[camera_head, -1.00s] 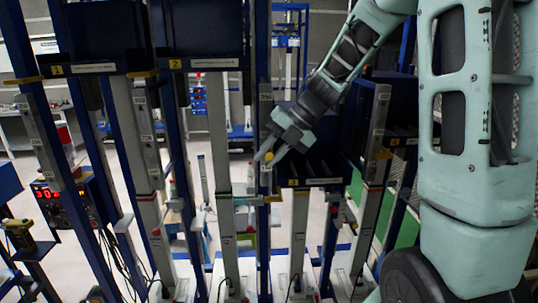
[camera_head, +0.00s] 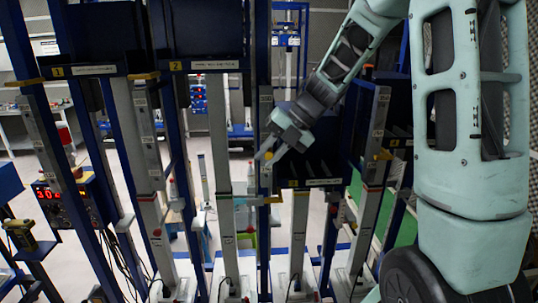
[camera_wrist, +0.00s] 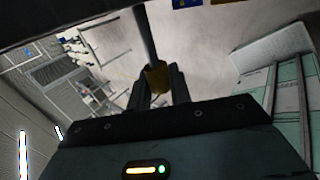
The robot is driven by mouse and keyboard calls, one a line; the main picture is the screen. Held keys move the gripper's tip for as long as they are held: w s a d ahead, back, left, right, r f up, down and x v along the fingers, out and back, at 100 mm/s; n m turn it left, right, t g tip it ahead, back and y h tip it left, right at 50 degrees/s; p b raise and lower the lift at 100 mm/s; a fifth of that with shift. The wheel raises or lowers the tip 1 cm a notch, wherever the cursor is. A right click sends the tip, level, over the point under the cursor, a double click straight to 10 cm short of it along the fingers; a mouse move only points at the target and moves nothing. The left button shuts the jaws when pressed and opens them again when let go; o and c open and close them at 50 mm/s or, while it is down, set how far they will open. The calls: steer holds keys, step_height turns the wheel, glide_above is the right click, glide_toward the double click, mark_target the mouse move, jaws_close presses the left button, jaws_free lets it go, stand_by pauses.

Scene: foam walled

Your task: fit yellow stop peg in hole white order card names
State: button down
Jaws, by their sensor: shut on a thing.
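My gripper (camera_head: 264,156) is at the middle of the head view, in front of a blue upright with a numbered grey strip. It is shut on the yellow stop peg, whose yellow end (camera_wrist: 157,77) shows between the fingers in the wrist view. A grey rod rises from that yellow part to the top of the wrist view. The peg's tip is too small in the head view to tell whether it touches the strip. Grey strips with numbered labels (camera_head: 147,140) run down the uprights. I cannot tell which white label is the order card.
Blue bins marked 1 (camera_head: 95,70) and 2 (camera_head: 212,65) hang at upper left. A lower dark bin (camera_head: 315,182) sits just right of my gripper. A box with red digits (camera_head: 47,192) stands at far left. Close-set posts leave narrow gaps.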

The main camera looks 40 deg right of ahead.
steer(key=shift+w+d+p, duration=0.5)
steer(key=shift+w+d, duration=0.05)
steer(key=shift+w, duration=0.25)
steer(key=c, duration=1.2)
jaws_free()
steer(key=b+v, duration=0.5)
steer(key=v, duration=1.2)
steer(key=shift+s+d+r, duration=0.15)
